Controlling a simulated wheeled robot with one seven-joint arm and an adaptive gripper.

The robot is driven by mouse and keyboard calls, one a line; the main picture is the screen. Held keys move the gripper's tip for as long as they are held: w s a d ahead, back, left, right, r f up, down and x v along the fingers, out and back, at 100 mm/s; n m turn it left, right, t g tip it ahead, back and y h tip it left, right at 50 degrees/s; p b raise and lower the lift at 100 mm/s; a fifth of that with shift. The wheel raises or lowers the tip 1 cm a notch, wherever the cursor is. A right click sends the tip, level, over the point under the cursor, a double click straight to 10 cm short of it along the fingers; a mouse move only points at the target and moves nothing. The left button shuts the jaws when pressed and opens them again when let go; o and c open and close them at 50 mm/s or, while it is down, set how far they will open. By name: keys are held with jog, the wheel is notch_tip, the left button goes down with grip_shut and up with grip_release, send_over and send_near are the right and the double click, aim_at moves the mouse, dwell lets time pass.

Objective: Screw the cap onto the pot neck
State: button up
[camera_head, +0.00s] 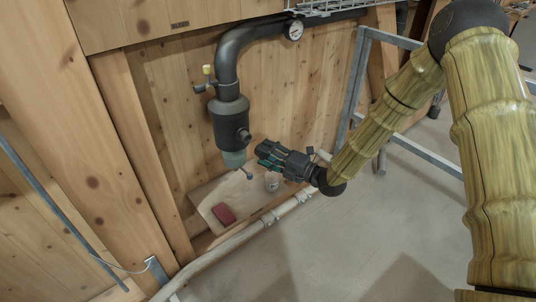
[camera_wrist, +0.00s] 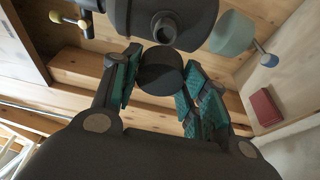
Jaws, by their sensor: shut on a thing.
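The pot (camera_head: 231,115) is a dark cylinder hanging under a bent black pipe, with a grey-green bowl (camera_head: 234,158) at its bottom. Its neck (camera_head: 243,134) is a short round stub on its right side; in the wrist view the neck (camera_wrist: 165,28) shows an open round end. My gripper (camera_head: 266,154) is below and right of the neck. In the wrist view my gripper (camera_wrist: 163,66) has green-padded fingers shut on the dark round cap (camera_wrist: 160,80). The cap lies just below the neck in that view and looks apart from it; the exact gap cannot be told.
A wooden board (camera_head: 203,197) below the pot bears a red block (camera_head: 223,214) and a small jar (camera_head: 272,181). A yellow-topped valve (camera_head: 207,72) and a gauge (camera_head: 294,30) sit on the piping. A pale pipe (camera_head: 235,240) runs along the floor. A metal frame (camera_head: 351,85) stands behind my arm.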

aim_at(248, 139)
jog(key=shift+f+b, duration=0.1)
jog(key=shift+b, duration=0.2)
jog(key=shift+w+a+b, duration=0.35)
jog(key=shift+w+a, duration=0.2)
jog(key=shift+w, duration=0.25)
jog(key=shift+w+a+b, duration=0.3)
jog(key=shift+w+a, duration=0.25)
jog(key=shift+w, duration=0.2)
jog(key=shift+w+a+b, duration=0.35)
jog(key=shift+w+a, duration=0.2)
jog(key=shift+w, duration=0.25)
jog(key=shift+b, duration=0.75)
dwell(0.4)
jog(key=shift+w+a+b, duration=0.35)
jog(key=shift+w+a, duration=0.15)
jog(key=shift+w, duration=0.15)
jog(key=shift+w+a+b, duration=0.35)
jog(key=shift+w+a, duration=0.1)
jog(key=shift+w, duration=0.2)
dwell(0.8)
jog(key=o, duration=1)
